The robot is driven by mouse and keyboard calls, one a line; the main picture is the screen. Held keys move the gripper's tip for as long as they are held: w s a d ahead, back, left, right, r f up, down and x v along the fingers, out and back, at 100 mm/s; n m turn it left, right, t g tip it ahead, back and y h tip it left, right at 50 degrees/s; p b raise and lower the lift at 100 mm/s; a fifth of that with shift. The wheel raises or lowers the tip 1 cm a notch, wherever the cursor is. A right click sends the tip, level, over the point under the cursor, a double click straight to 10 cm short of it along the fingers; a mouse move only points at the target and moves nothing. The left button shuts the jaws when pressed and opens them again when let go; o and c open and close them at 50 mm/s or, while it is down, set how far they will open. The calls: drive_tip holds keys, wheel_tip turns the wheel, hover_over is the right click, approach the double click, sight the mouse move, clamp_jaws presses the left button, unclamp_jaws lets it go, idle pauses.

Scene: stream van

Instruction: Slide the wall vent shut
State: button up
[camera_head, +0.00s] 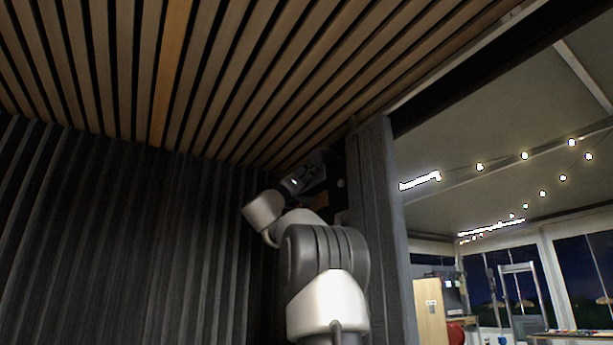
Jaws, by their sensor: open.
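My arm rises from the bottom centre, and its upper end reaches the dark corner under the slatted ceiling. My gripper (304,178) is a small grey and black shape there, open, with its fingertips hard to make out. Just right of it is a dark panel with a small pale round spot (341,183), beside the grey upright curtain edge. This may be part of the wall vent, but the vent's slats and slider cannot be made out. Whether my gripper touches the panel cannot be told. My wrist and forearm hide part of the wall below.
Dark ribbed wall covering (120,240) fills the left. The wooden slatted ceiling (215,80) is close above my arm. A grey curtain (381,230) stands right of my arm. Beyond it is an open, lit area with string lights, a doorway frame (520,295) and windows.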

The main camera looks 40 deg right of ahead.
clamp_jaws()
drive_tip(key=shift+w+d, duration=0.1)
drive_tip(key=shift+w, duration=0.35)
unclamp_jaws()
drive_tip(key=shift+w, duration=0.1)
drive_tip(key=v, duration=1.2)
